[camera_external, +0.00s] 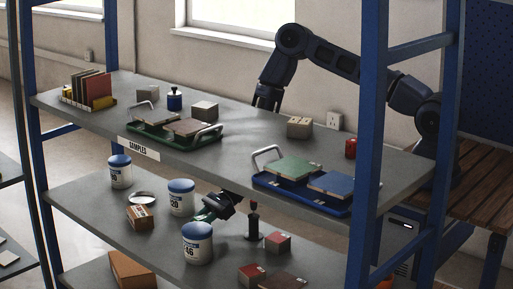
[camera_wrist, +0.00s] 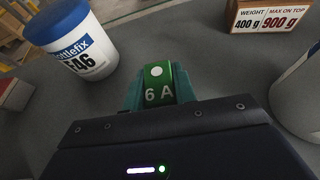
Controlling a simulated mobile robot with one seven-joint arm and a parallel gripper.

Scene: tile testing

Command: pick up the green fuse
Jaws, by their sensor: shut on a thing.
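The green fuse (camera_wrist: 158,82), marked "6 A" with a white dot on it, sits between the teal fingers of my gripper (camera_wrist: 158,92) in the wrist view. The fingers are shut on it from both sides. In the external view my gripper (camera_external: 207,212) is low over the lower shelf, behind and between two white jars with blue lids. The fuse cannot be made out separately there. I cannot tell whether it touches the shelf.
On the lower shelf (camera_external: 110,215), a jar marked 46 (camera_external: 198,246) stands close in front, also in the wrist view (camera_wrist: 72,40). A jar marked 20 (camera_external: 181,200) is to the left, a dark stamp-like tool (camera_external: 253,222) to the right. The upper shelf (camera_external: 240,145) is overhead with trays.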

